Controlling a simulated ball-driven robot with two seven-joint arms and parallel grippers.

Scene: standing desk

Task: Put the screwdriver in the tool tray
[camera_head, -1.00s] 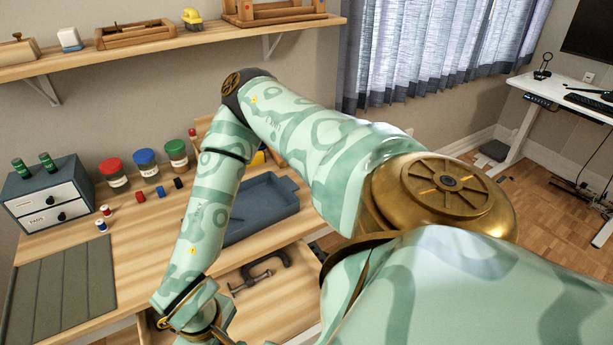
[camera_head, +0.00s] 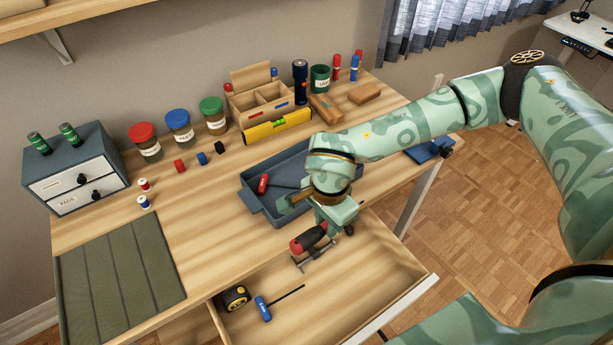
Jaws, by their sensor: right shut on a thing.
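My right gripper (camera_head: 328,226) is low over the front edge of the desk, above the open drawer. It is shut on a thick red-and-black handle, which I take to be the screwdriver (camera_head: 306,239); its shaft is not clear to see. The blue-grey tool tray (camera_head: 262,206) lies on the desk just behind and left of the gripper, and my right arm hides its right part. A small red item (camera_head: 263,184) lies in the tray. My left gripper is not in view.
A yellow level (camera_head: 278,125) and a wooden organizer (camera_head: 262,98) stand behind the tray. A green mat (camera_head: 120,270) lies at left.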

